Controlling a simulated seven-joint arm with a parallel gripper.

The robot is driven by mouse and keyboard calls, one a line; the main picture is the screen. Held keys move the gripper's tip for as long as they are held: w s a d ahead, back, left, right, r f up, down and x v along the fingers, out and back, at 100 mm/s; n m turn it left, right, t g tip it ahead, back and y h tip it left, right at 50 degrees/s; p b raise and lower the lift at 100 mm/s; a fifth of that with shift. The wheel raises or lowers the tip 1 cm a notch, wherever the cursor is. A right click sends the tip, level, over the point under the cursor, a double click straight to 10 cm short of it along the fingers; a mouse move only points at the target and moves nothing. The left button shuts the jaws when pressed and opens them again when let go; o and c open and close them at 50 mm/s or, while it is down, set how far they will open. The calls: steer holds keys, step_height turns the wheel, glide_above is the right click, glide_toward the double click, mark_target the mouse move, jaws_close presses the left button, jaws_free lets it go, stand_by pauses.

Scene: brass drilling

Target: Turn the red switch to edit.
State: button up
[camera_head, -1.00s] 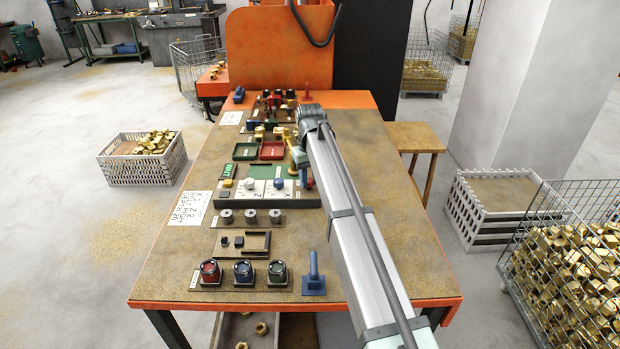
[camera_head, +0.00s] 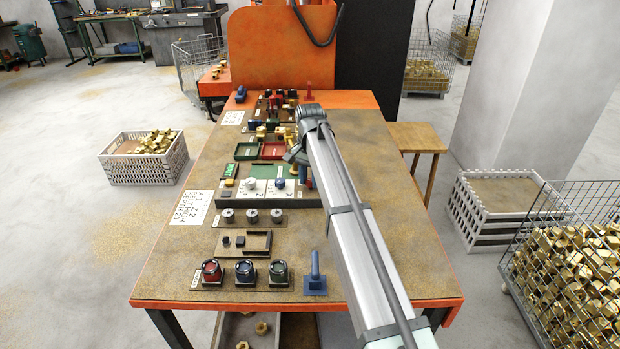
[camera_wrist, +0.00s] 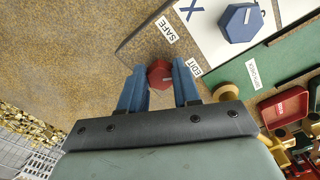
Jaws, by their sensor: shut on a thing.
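The red switch (camera_wrist: 160,74) is a small red knob with a pale mark on top. It shows in the wrist view between the two blue fingers of my gripper (camera_wrist: 160,86), which is shut on it. The SAFE label (camera_wrist: 167,30) lies beyond the knob, and the EDIT label (camera_wrist: 195,67) lies to its right, by the right finger. I cannot tell for sure which label the mark points to. In the head view my gripper (camera_head: 304,176) is low at the right edge of the green panel, and my arm and fingers mostly hide the switch.
A blue knob (camera_wrist: 240,22) on a white plate stands close to the right finger. A yellow-tan round knob (camera_wrist: 228,95) is nearer. Red and green trays (camera_head: 273,150) sit behind the panel.

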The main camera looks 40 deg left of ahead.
mark_target(309, 181)
steer(key=shift+m, duration=0.6)
steer(key=o, duration=1.1)
steer(key=shift+c, duration=0.2)
steer(key=shift+r, duration=0.1)
step_height(309, 181, up, 14)
steer(key=shift+f, duration=0.2)
